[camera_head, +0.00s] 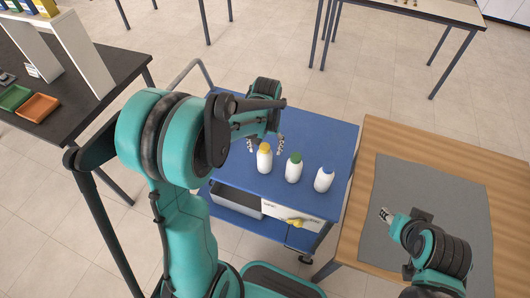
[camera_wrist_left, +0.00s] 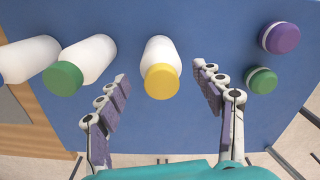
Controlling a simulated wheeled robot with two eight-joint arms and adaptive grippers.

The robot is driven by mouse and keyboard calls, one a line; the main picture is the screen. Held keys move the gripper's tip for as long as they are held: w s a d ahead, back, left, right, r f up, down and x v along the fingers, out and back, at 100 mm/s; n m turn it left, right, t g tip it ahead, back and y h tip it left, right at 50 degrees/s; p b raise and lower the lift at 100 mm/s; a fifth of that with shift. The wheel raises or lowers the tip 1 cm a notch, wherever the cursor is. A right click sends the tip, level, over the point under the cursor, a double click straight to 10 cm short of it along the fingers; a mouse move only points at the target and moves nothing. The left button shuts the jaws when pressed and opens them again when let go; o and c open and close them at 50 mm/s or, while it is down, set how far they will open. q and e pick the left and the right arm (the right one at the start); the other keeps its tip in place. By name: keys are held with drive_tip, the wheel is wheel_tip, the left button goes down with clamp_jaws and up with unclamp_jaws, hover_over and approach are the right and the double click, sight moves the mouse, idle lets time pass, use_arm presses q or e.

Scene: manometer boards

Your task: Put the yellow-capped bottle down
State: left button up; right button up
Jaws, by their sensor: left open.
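The yellow-capped bottle (camera_head: 264,162) is white and stands upright on the blue top of a cart (camera_head: 235,112). In the left wrist view, the yellow-capped bottle (camera_wrist_left: 160,62) shows between the spread fingers of my left gripper (camera_wrist_left: 164,88), with a gap on both sides. My left gripper (camera_head: 266,145) is open at the bottle, and its fingers do not appear to touch it. My right gripper (camera_head: 386,214) is over the grey mat on the wooden table, away from the bottles; its jaw opening is too small to judge.
A green-capped bottle (camera_head: 293,169) and another white bottle (camera_head: 324,180) stand to the right in a row. The left wrist view also shows a purple-topped item (camera_wrist_left: 281,38) and a small green-topped item (camera_wrist_left: 262,80). The wooden table (camera_head: 400,140) adjoins the cart's right side.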

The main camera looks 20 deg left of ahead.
use_arm(q)
wheel_tip(320, 180, up, 4)
drive_tip(key=shift+f+p, duration=0.1)
drive_tip(key=shift+p, duration=0.35)
drive_tip(key=shift+s+d+r, duration=0.1)
drive_tip(key=shift+r, duration=0.2)
drive_tip(key=s+d+r+m+t, duration=0.1)
drive_tip(key=s+d+r+t, duration=0.1)
drive_tip(key=s, duration=0.4)
drive_tip(key=s+d+r+m+t, duration=0.2)
drive_tip(key=s+d+r+t, duration=0.1)
drive_tip(key=s+r+t, duration=0.2)
drive_tip(key=shift+s+d+r+m, duration=0.3)
drive_tip(key=shift+s+r, duration=0.2)
drive_tip(key=shift+s, duration=0.65)
